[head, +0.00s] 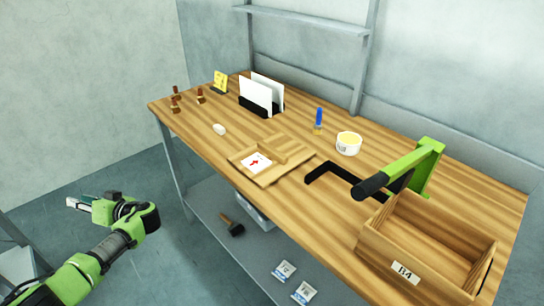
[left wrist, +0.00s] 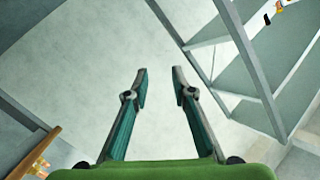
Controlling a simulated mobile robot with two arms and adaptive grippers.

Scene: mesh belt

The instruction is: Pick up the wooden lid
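A shallow wooden piece (head: 270,179) lies near the middle of the table, with a white card with a red mark (head: 257,162) in its left part. A flat wooden panel (head: 293,150) adjoins it on the right; I cannot tell which of these is the lid, or whether they are one piece. My left gripper (head: 78,204) is left of the table, well apart from it, over the floor. In the left wrist view my left gripper (left wrist: 160,85) has its fingers apart with nothing between them. My right gripper is in neither view.
An open wooden box labelled B4 (head: 405,272) and a green press with a black handle (head: 400,168) occupy the table's right. A white tub (head: 348,143), blue-handled brush (head: 319,120), card holder (head: 257,104) and small stamps (head: 175,105) stand toward the back and left. A lower shelf (head: 215,205) lies beneath.

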